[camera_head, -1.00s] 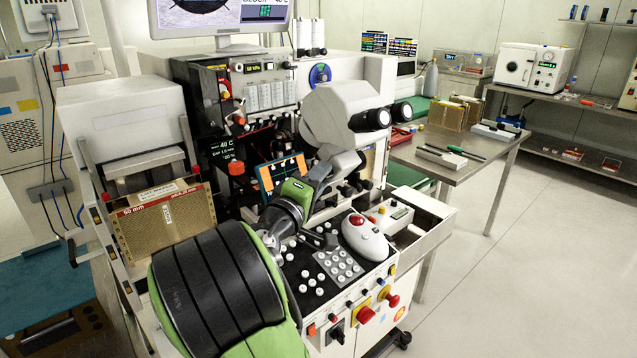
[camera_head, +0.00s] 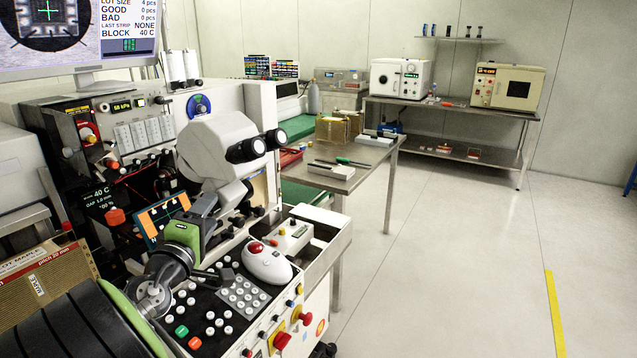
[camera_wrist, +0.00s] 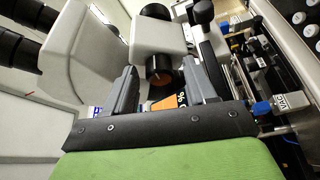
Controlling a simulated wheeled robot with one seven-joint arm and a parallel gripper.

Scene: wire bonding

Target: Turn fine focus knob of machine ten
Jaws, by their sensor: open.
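The white bonding machine's microscope (camera_head: 225,145) has a pale body and two black eyepieces. In the wrist view a black knob (camera_wrist: 160,70) with an orange mark sits under a pale block of the microscope (camera_wrist: 158,35). I cannot tell for sure that it is the fine focus knob, and I read no machine number. My gripper (camera_wrist: 168,62) is open, its two grey fingers on either side of the knob in the picture; contact is not clear. In the head view my gripper (camera_head: 208,208) is just below the microscope, and the knob is hidden there.
The control panel with white buttons (camera_head: 205,315) and a white mouse-like controller (camera_head: 266,262) lies just below my gripper. A steel table (camera_head: 350,175) stands to the right. The floor at right is clear.

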